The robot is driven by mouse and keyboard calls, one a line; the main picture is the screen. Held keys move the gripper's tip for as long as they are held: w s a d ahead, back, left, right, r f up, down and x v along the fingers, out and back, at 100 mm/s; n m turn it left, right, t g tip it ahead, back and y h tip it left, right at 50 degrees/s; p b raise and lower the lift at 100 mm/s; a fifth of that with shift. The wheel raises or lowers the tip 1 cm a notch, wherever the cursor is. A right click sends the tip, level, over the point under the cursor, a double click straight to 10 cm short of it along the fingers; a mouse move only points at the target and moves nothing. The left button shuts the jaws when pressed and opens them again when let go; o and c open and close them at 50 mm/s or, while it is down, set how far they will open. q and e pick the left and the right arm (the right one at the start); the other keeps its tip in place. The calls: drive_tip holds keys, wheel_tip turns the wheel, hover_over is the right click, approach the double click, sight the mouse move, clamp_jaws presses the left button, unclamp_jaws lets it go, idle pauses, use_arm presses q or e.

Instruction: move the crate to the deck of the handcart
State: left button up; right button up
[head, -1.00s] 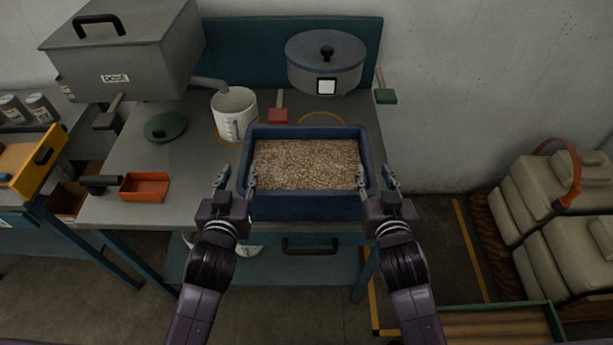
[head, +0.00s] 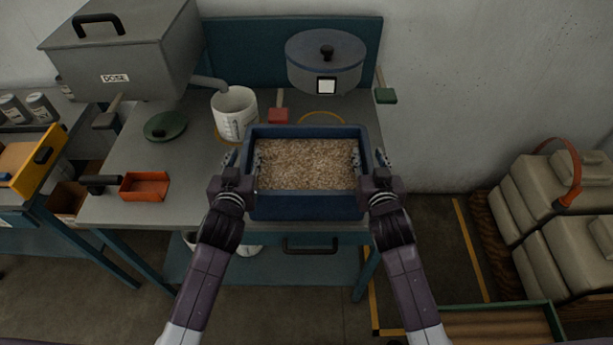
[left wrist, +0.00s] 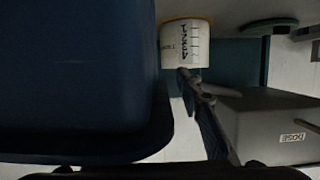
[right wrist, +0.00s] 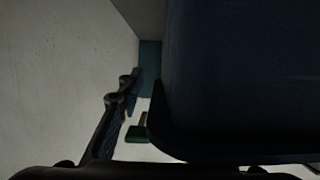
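The blue crate (head: 306,204), filled with pale grain or pellets, sits level at the front of the grey workbench (head: 200,190). My left gripper (head: 243,160) is at its left wall and my right gripper (head: 369,160) at its right wall. Each has one finger inside the rim and one outside. In the left wrist view the outer finger (left wrist: 207,110) stands apart from the crate wall; in the right wrist view the outer finger (right wrist: 112,120) does too. The inner fingers are hidden there. A green-edged wooden deck (head: 500,322), apparently the handcart, is partly visible at lower right.
A white measuring jug (head: 234,115) stands behind the crate, below a grey hopper's spout. Stacked sacks (head: 545,220) stand at right. Floor between bench and sacks is clear.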

use_arm(q)
drive_tip(key=shift+c, duration=0.5)
use_arm(e)
drive_tip(key=shift+c, duration=0.5)
use_arm(q)
clamp_jaws()
use_arm(e)
clamp_jaws()
